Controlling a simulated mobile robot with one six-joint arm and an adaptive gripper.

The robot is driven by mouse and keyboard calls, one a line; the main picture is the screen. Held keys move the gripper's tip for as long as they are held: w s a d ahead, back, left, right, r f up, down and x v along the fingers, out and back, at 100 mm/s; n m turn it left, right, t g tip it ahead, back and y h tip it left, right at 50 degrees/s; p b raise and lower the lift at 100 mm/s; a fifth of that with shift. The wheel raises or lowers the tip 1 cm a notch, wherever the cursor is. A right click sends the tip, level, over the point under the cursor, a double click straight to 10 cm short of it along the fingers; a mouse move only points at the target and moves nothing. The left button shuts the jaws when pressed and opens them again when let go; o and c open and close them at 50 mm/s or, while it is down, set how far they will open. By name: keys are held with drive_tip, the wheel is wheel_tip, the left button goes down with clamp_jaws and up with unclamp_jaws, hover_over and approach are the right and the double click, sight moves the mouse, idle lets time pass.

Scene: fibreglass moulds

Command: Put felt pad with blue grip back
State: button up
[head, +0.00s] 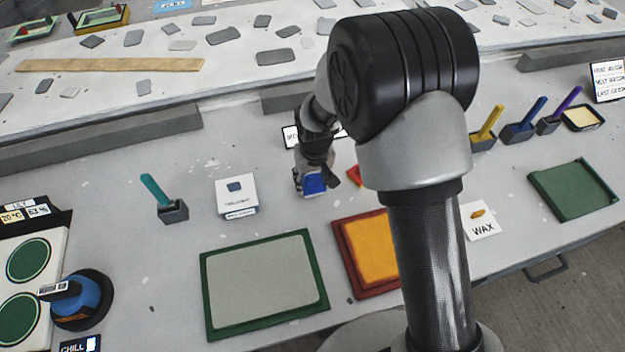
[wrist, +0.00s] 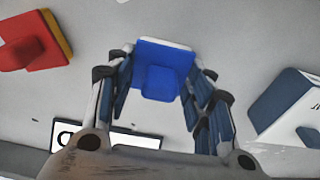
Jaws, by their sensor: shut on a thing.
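The felt pad with the blue grip (head: 314,184) is at my gripper (head: 318,172), near the middle of the table in the head view. In the wrist view, the pad's blue top (wrist: 164,50) has a thin white edge, and its raised blue grip sits between the fingers of my gripper (wrist: 163,82), which is shut on it. I cannot tell whether the pad touches the table. A white square place (head: 222,200) with a small blue picture and a label lies to the left of my gripper. A white and blue shape (wrist: 290,105) shows at the wrist view's right edge.
A red and yellow pad (wrist: 35,42) lies beside my gripper, partly hidden by my arm in the head view (head: 354,174). A sign (head: 290,136) stands behind. A green-framed panel (head: 207,290) and an orange mould (head: 370,250) lie in front. A teal-handled tool (head: 160,192) stands left.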

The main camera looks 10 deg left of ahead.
sight(314, 188)
drive_tip(key=shift+r, duration=0.1)
drive_tip(key=shift+f, duration=0.2)
drive_tip(key=o, duration=1)
drive_tip(key=shift+r, duration=0.15)
drive_tip(key=r+p, duration=0.1)
drive_tip(key=r, duration=0.3)
drive_tip(key=s+r+p, duration=0.1)
drive_tip(key=r, duration=0.3)
drive_tip(key=r+p, duration=0.1)
drive_tip(key=r, duration=0.3)
drive_tip(key=shift+s+d+p, duration=0.15)
drive_tip(key=shift+d+p, duration=0.2)
